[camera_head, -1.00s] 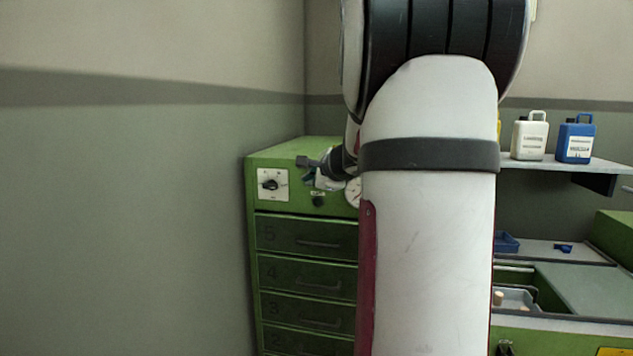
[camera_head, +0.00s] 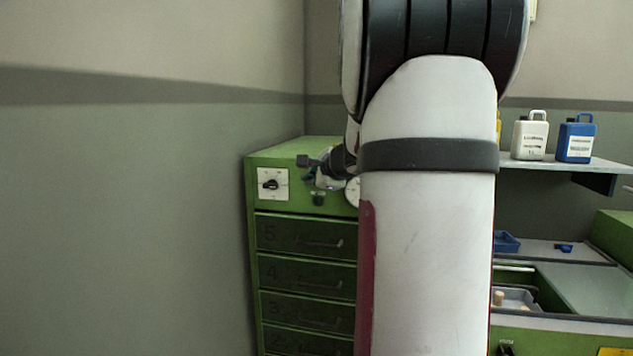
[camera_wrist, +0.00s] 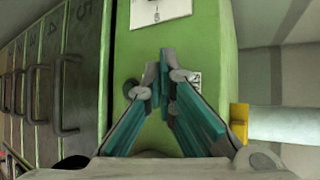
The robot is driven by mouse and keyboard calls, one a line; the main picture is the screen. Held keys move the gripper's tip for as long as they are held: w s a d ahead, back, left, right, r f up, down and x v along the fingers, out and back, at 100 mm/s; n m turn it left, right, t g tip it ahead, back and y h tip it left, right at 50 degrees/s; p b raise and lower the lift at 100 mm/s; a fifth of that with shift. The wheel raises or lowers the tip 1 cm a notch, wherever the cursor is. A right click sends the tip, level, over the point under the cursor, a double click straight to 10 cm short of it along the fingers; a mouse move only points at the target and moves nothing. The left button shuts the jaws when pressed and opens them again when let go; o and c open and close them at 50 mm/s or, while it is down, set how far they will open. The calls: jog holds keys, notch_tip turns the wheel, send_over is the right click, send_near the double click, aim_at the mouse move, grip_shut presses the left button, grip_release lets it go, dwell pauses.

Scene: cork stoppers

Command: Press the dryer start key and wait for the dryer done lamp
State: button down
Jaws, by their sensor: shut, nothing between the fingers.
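The dryer is a green cabinet (camera_head: 251,200) with numbered drawers, standing in the corner. My gripper (camera_head: 318,180) is in front of this panel, just above the dark key. In the wrist view my gripper (camera_wrist: 159,70) is shut and empty, its teal fingers converging before the green face. A dark round part (camera_wrist: 131,88) shows left of the fingers. I cannot make out a lit lamp.
My arm blocks the middle of the head view. At right, a shelf (camera_head: 540,165) holds a white canister (camera_head: 530,136) and a blue canister (camera_head: 576,138). Below are a blue tray (camera_head: 507,242) and a grey bin with corks (camera_head: 515,297). A wall stands close to the cabinet's left.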

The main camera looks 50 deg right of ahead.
jog(key=shift+s+a, duration=0.2)
jog(key=shift+a, duration=0.4)
jog(key=a, duration=0.1)
jog(key=s+a+b, duration=0.1)
jog(key=a, duration=0.1)
jog(key=s+a, duration=0.1)
jog(key=shift+a+b, duration=0.3)
jog(key=shift+b, duration=0.05)
dwell(0.7)
